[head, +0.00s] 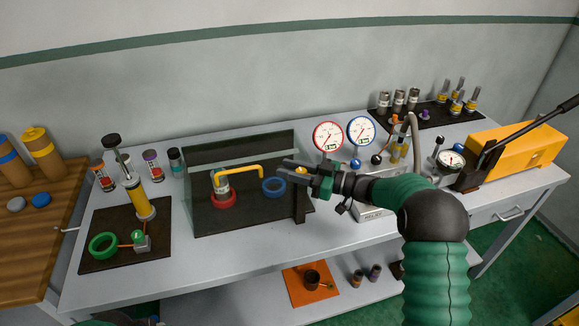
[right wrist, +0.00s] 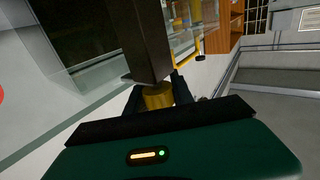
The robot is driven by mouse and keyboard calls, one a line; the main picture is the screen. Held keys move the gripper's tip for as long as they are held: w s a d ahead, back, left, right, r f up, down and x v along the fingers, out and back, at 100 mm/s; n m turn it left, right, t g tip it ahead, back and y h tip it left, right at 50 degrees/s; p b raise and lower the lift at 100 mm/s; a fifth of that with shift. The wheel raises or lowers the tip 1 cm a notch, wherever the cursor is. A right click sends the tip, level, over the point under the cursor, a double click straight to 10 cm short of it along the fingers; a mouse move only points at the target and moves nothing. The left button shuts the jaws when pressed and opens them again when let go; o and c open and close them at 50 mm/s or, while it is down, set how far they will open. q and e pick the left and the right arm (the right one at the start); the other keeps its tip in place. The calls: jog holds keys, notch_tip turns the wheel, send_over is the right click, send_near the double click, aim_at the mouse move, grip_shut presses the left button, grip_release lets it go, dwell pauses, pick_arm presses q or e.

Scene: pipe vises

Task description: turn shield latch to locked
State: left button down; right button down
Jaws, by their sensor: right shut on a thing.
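The clear shield (head: 235,150) stands on the bench over a dark plate holding a red ring, a blue ring and a bent yellow pipe. A dark post (head: 299,208) stands at its right front; it also shows in the right wrist view (right wrist: 148,40). The latch knob (right wrist: 158,95) is a short yellow cylinder at the end of this post. My right gripper (head: 298,168) is shut on the knob, with a finger on each side in the wrist view. The latch's locked mark cannot be made out. My left gripper is not in view.
Two round gauges, red-rimmed (head: 328,136) and blue-rimmed (head: 361,131), stand right of the shield. A yellow pump (head: 515,150) with a black lever is at the far right. A dark mat (head: 100,225) with a green ring lies left. Bare bench shows along the front edge.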

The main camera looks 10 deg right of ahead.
jog(key=shift+r, duration=0.2)
jog(key=c, duration=1.4)
grip_release()
jog(key=shift+d, duration=0.1)
jog(key=o, duration=0.3)
jog(key=shift+f, duration=0.1)
jog(key=shift+d, duration=0.1)
jog(key=v, duration=1.6)
jog(key=shift+d+b, duration=0.4)
jog(key=shift+s, duration=0.15)
